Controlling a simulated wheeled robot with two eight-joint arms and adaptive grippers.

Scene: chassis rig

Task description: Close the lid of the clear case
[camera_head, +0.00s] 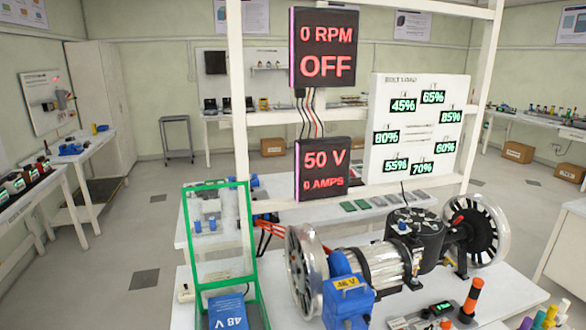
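The clear case (264,312) with green edges stands at the front left of the white table, cut off by the bottom of the picture. Its clear lid (186,235), framed in green, stands open and roughly upright at the back of the case. A blue block marked 48 V (227,312) sits inside the case. Neither of my grippers is in view.
A blue device (347,298) with a yellow display stands right of the case, before a motor assembly (375,264) with large wheels. A white frame post (241,130) rises close behind the lid. An orange-topped cylinder (472,297) stands at right.

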